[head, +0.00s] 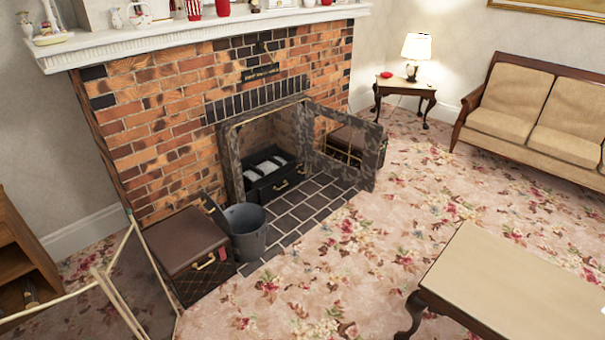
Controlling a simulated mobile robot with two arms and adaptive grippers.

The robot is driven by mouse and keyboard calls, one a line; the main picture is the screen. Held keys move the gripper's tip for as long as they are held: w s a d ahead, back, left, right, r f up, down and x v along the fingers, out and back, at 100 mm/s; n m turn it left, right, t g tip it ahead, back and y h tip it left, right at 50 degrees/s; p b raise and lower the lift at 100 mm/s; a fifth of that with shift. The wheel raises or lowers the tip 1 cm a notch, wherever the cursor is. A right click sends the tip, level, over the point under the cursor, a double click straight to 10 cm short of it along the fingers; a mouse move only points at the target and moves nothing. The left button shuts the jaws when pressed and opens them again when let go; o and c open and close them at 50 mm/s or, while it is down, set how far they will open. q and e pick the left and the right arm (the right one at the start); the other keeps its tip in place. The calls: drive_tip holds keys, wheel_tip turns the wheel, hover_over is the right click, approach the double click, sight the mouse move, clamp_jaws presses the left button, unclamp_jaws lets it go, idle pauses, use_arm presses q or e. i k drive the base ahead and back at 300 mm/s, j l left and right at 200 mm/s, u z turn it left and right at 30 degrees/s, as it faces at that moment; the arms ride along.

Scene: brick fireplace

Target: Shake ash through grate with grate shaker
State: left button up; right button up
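The brick fireplace (170,140) stands at the left and centre of the head view. Its metal door (345,150) is swung open to the right. Inside the firebox sits a dark grate box (262,188) with pale pieces in it and a brass-coloured handle on its front. I cannot tell ash from other pale material at this size. A thin dark tool handle (214,212) leans by the left side of the opening, behind the bucket; I cannot tell whether it is the grate shaker. Neither of my grippers shows.
A grey bucket (246,236) and a brown-topped box (186,240) stand on the left of the tiled hearth (300,205). A folding screen (145,275) is at front left. A low table (510,280) is at front right. Floral carpet (330,260) between is clear.

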sight(301, 170)
drive_tip(key=i+l, duration=0.15)
drive_tip(key=i, duration=0.85)
drive_tip(key=i+l, duration=0.15)
drive_tip(key=i, duration=0.8)
drive_tip(key=i+l, duration=0.15)
drive_tip(key=i, duration=0.85)
